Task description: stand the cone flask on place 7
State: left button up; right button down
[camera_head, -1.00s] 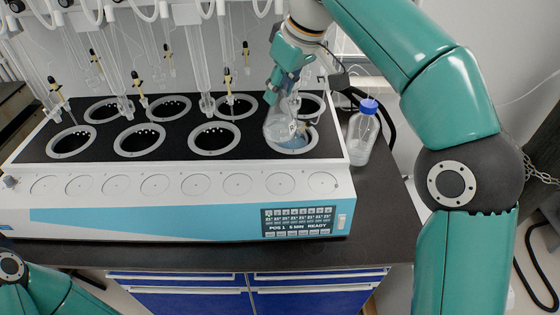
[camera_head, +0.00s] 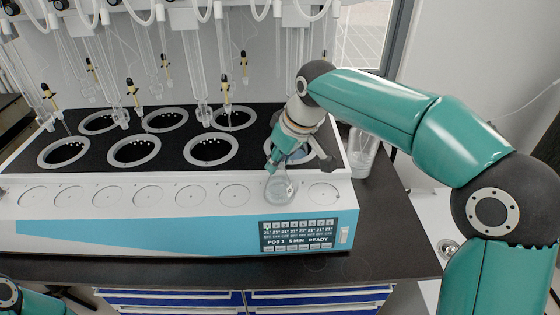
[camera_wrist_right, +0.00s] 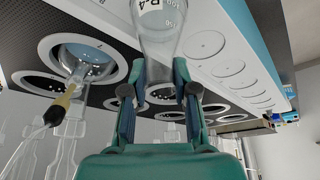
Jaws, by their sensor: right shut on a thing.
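The clear glass cone flask (camera_head: 280,188) is held by my right gripper (camera_head: 277,166), above the front edge of the distiller (camera_head: 180,222), in front of the right-most front well (camera_head: 318,153). In the right wrist view the flask (camera_wrist_right: 160,38) sits between both fingers of my right gripper (camera_wrist_right: 160,92), with dark print on its glass. That well is partly hidden by my right arm and looks bluish inside. The distiller has two rows of round wells; other front wells (camera_head: 210,149) show dark insides. I cannot read place numbers at the wells. My left gripper is out of view.
Glass tubes and yellow-black fittings (camera_head: 227,90) hang above the wells. A clear bottle (camera_head: 362,152) stands right of the distiller, partly behind my arm. Dark bench top (camera_head: 390,225) is free at the right. The display (camera_head: 298,234) reads READY.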

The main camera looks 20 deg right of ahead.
jog(key=shift+f, duration=0.15)
jog(key=c, duration=0.9)
grip_release()
jog(key=p+v, duration=0.1)
jog(key=v, duration=1.1)
jog(key=shift+s, duration=0.1)
